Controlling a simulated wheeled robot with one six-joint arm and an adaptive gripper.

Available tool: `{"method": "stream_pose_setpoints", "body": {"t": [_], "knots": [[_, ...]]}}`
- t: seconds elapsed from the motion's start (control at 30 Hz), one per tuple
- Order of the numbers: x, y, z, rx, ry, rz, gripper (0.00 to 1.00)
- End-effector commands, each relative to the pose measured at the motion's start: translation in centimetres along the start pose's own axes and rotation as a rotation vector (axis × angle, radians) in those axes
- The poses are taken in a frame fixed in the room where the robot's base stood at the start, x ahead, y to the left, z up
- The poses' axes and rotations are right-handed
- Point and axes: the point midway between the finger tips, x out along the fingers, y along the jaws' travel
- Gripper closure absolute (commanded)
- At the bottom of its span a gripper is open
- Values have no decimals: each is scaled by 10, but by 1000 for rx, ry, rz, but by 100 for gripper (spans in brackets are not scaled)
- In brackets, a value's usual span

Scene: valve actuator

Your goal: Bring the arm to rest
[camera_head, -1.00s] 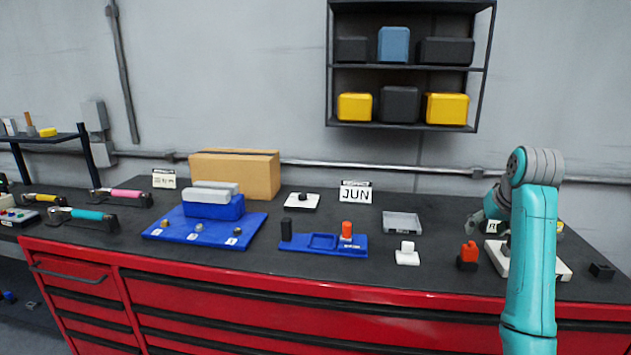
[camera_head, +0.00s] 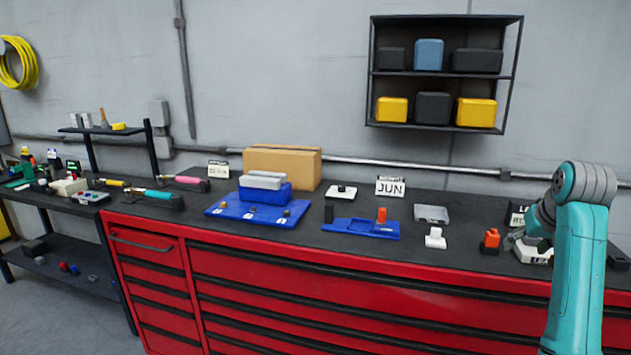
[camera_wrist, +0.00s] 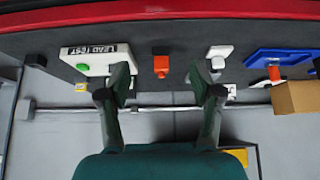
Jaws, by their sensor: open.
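My teal arm (camera_head: 575,270) stands at the right of the head view, bent at a grey joint. My gripper (camera_head: 512,240) extends left from it over the bench, partly hidden behind the arm. In the wrist view my gripper (camera_wrist: 161,82) has its two dark fingers spread wide apart, with nothing held between them. An orange-topped black block (camera_head: 490,241) appears just left of the gripper; in the wrist view the orange block (camera_wrist: 161,65) shows in the gap, beyond the fingers. The white "LEAD TEST" board (camera_wrist: 90,58) shows beside the left finger, partly covered by it.
The red drawer bench (camera_head: 330,275) carries a white block (camera_head: 435,238), a blue tray (camera_head: 345,228), a grey tray (camera_head: 431,213), a blue board (camera_head: 225,211) and a cardboard box (camera_head: 300,168). A wall shelf (camera_head: 445,72) hangs above. Open floor shows at lower left.

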Motion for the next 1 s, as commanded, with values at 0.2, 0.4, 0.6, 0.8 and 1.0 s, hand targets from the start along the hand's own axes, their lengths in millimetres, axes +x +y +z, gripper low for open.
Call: {"method": "stream_pose_setpoints", "body": {"t": [0.2, 0.4, 0.6, 0.8, 1.0], "knots": [[21, -7, 13, -3, 12, -4, 35], [46, -15, 30, -7, 28, -7, 35], [81, -27, 58, -12, 54, -12, 35], [130, -47, 109, -21, 96, -21, 35], [173, -70, 175, -31, 153, -32, 35]]}}
